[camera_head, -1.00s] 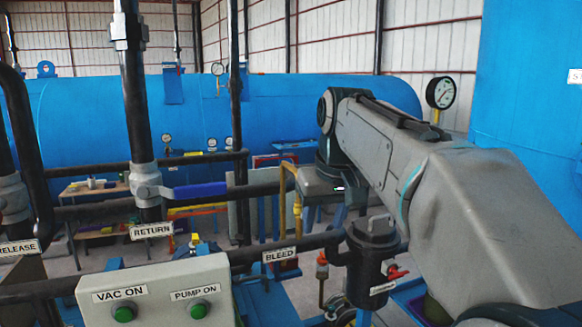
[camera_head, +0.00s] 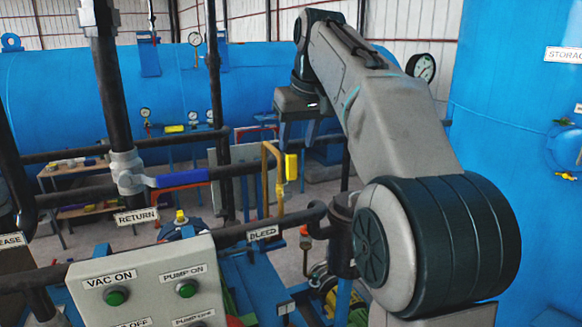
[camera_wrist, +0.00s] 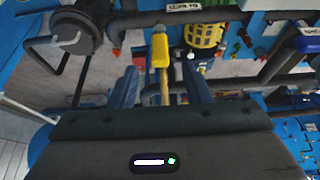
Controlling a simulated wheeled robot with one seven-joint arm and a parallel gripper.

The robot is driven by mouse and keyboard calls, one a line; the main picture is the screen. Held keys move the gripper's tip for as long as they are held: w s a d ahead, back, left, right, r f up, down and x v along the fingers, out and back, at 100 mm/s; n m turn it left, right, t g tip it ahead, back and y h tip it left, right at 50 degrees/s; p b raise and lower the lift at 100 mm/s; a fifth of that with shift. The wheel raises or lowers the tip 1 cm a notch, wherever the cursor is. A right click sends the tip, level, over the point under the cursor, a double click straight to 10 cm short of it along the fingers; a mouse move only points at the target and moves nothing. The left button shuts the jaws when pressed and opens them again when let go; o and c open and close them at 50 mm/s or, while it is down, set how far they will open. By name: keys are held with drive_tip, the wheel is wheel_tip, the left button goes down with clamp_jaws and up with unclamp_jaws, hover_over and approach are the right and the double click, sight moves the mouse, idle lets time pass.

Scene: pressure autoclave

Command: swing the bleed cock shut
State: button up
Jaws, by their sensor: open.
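The bleed cock's yellow lever (camera_head: 291,167) shows just below my gripper in the head view, beside a thin yellow pipe (camera_head: 268,175) that rises near the BLEED label (camera_head: 263,233). My gripper (camera_head: 297,141) points down above the lever, open and empty. In the wrist view the lever (camera_wrist: 160,50) lies ahead, between the lines of my two blue fingers (camera_wrist: 161,85). I cannot tell whether the lever's end is between the fingertips or just beyond them. No contact is visible.
The RETURN valve's blue lever (camera_head: 182,178) is to the left. A dark canister (camera_head: 342,240) stands right of the BLEED pipe. A control panel (camera_head: 145,280) with green buttons fills the lower left. The blue storage tank (camera_head: 510,130) rises at right.

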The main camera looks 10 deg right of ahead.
sight(293, 159)
drive_tip(key=x, duration=0.8)
drive_tip(key=shift+a, duration=0.1)
drive_tip(key=shift+c, duration=0.3)
clamp_jaws()
